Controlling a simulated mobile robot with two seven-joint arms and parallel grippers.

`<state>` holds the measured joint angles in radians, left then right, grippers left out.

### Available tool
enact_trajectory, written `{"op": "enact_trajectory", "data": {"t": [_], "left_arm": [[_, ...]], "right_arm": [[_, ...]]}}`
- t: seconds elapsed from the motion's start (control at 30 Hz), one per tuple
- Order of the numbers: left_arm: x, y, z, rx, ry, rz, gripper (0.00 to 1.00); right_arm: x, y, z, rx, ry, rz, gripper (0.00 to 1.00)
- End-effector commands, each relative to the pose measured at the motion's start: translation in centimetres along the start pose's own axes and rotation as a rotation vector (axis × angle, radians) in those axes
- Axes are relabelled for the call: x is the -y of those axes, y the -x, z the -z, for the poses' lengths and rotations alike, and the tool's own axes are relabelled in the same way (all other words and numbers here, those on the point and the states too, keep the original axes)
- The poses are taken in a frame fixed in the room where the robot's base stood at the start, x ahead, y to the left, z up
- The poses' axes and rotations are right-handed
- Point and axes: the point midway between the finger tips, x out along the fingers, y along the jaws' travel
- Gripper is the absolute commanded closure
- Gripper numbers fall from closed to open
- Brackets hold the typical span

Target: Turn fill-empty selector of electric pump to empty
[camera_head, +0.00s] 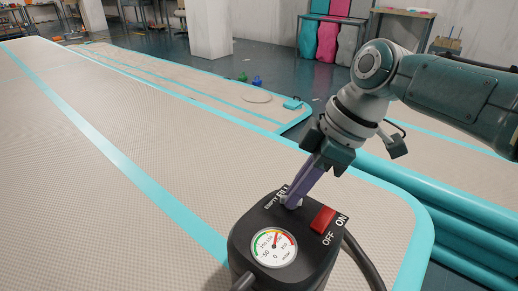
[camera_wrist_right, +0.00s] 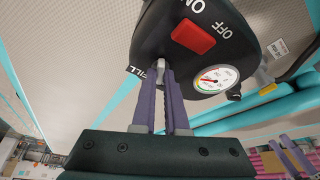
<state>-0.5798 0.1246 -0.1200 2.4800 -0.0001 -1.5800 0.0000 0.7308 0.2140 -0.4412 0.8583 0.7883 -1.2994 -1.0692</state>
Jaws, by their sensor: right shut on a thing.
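The electric pump (camera_head: 250,228) is a black box with a gauge, standing on the beige inflatable track. Its small light grey fill-empty selector (camera_head: 291,201) is at the top rear, beside the EMPTY and FILL labels. My right gripper (camera_head: 297,198) reaches down from the upper right, its purple fingers shut on the selector. In the right wrist view, the grey selector (camera_wrist_right: 160,70) shows between the fingertips (camera_wrist_right: 162,78), near the partly hidden FILL label. The exact way the selector points is hidden by the fingers. My left gripper is not seen in the head view.
A red ON/OFF switch (camera_head: 323,219) sits on the pump right beside my fingers. The round gauge (camera_head: 274,247) is in front. A dark hose or cable (camera_head: 362,262) leaves the pump at the right. Turquoise track tubes (camera_head: 450,235) lie to the right. The track at left is clear.

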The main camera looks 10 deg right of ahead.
Motion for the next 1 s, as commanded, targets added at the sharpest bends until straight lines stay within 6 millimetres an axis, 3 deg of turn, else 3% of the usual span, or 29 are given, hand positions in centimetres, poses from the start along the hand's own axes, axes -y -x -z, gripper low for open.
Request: {"op": "enact_trajectory", "data": {"t": [0.03, 0.3, 0.9, 0.93, 1.0], "left_arm": [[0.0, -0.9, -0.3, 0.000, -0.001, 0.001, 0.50], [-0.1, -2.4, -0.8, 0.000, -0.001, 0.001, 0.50], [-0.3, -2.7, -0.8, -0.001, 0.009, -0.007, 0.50], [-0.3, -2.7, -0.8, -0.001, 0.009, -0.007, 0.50], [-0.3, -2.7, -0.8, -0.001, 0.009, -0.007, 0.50]], "right_arm": [[-0.1, -0.5, -0.3, 0.002, 0.027, 0.009, 1.00], [-0.1, -0.3, -0.2, 0.003, 0.137, 0.056, 1.00], [-0.1, -0.1, -0.2, 0.006, 0.175, 0.072, 1.00], [-0.1, -0.1, -0.2, 0.006, 0.175, 0.072, 0.88], [-0.1, -0.1, -0.2, 0.006, 0.174, 0.072, 0.80]]}}
